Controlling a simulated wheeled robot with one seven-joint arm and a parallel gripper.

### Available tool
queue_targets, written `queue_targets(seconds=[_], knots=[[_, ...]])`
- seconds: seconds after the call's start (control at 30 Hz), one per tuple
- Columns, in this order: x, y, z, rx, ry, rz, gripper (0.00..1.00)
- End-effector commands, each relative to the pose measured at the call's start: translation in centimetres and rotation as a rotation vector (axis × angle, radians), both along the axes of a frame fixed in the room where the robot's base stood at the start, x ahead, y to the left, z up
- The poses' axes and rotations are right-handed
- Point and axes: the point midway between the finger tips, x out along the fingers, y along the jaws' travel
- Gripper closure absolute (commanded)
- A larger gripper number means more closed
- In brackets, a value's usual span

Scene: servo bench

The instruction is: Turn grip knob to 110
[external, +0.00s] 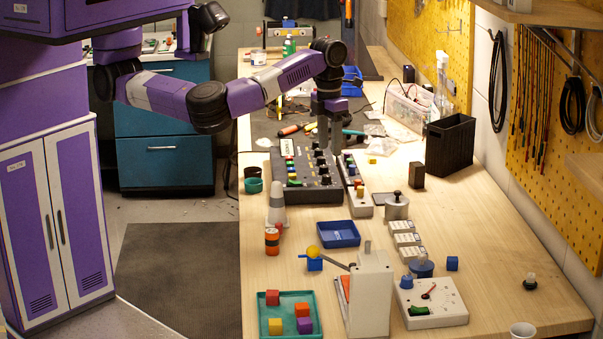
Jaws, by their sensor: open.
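A dark control panel (294,192) lies on the wooden bench, with rows of small knobs and coloured buttons on top. Several dark knobs stand along its right part; their labels and pointer angles are too small to read, so I cannot tell which one is the grip knob. My gripper (331,146) points straight down over the panel's far right part, its fingers close to the knobs there. It is open; I cannot tell whether any knob is between the fingers, and it hides part of the panel's far edge.
A narrow light box with buttons (356,188) lies right of the panel. A grey cone (277,204) and a blue tray (332,234) are in front. A white dial box (450,307) with a red needle stands near the front right. A black bin (450,146) stands by the wall.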

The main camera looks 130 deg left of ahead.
Motion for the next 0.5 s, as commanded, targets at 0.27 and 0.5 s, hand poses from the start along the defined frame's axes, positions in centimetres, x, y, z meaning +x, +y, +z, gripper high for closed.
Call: queue_targets(seconds=[0.27, 0.5], knots=[[-0.2, -0.9, -2.0, -0.038, 0.008, -0.005, 0.54], [-0.3, -0.9, -5.7, -0.035, 0.008, -0.003, 0.54]])
